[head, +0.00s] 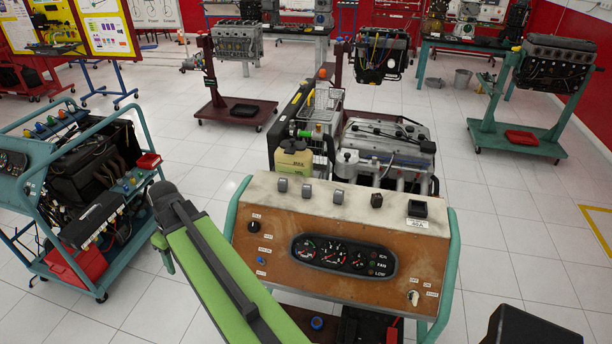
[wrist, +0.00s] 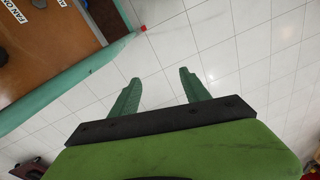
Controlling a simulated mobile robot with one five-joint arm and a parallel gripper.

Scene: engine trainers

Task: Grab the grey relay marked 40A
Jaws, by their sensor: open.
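Three small grey relays stand in a row on the cream top ledge of the brown control panel in the head view: a left one (head: 282,184), a middle one (head: 306,190) and a right one (head: 338,196). Their markings are too small to read. A darker block (head: 376,200) and a black square holder (head: 417,208) are further right; a white label (head: 417,223), seemingly 40A, is below the holder. My gripper (wrist: 159,76) is open and empty over the floor in the wrist view, left of the panel. No relay shows in the wrist view.
The control panel (head: 270,222) has gauges and teal side rails (head: 445,275). An engine (head: 385,150) and a yellowish container (head: 293,160) stand behind it. Another teal trainer (head: 145,190) is at the left.

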